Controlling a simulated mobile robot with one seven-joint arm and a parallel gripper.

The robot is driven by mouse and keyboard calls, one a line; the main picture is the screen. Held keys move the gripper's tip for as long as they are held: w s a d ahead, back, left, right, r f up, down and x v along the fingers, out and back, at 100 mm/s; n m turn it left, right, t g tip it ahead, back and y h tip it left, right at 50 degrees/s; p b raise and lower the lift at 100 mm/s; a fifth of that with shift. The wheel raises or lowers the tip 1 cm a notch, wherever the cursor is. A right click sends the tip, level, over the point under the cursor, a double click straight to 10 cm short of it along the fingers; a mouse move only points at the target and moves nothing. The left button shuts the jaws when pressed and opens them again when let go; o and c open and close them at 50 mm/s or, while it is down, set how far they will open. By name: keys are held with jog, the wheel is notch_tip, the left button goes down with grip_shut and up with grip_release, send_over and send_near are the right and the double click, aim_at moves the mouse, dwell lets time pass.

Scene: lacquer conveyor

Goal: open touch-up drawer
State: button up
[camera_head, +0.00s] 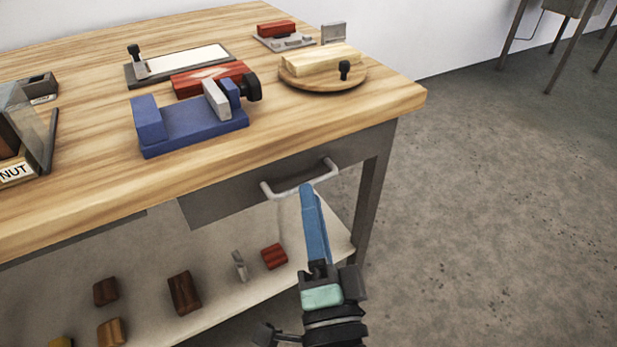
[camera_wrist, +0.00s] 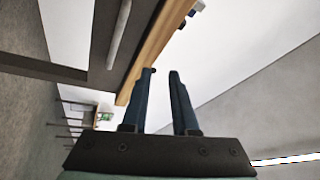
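The touch-up drawer (camera_head: 233,203) is a grey front under the right part of the wooden worktop, and it looks closed. Its pale bar handle (camera_head: 301,181) sticks out from the front and shows in the wrist view (camera_wrist: 120,35) at upper left. My gripper (camera_head: 308,190) has blue fingers and is in front of the drawer, its tips just below the handle in the head view. In the wrist view my gripper (camera_wrist: 162,72) has a gap between its fingers, with nothing between them. The handle lies outside the fingers. Whether a finger touches it I cannot tell.
The worktop (camera_head: 80,188) carries a blue clamp fixture (camera_head: 190,128), a round wooden turntable (camera_head: 322,83) and a flat tray (camera_head: 190,62). A lower shelf (camera_head: 215,300) holds several small blocks. The floor (camera_head: 490,200) to the right is clear.

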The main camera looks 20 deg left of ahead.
jog(key=s+f+m+h, duration=0.1)
jog(key=s+f+m, duration=0.2)
jog(key=f+m, duration=0.3)
jog(key=shift+n+g, duration=0.3)
jog(key=shift+n, duration=0.2)
jog(key=p+x, duration=0.1)
jog(key=x, duration=0.3)
jog(key=p+x, duration=0.1)
jog(key=x, duration=0.3)
jog(key=f+p+x, duration=0.1)
jog(key=x, duration=0.3)
jog(key=shift+w+d+f, duration=0.15)
jog(key=shift+w+d, duration=0.15)
grip_shut()
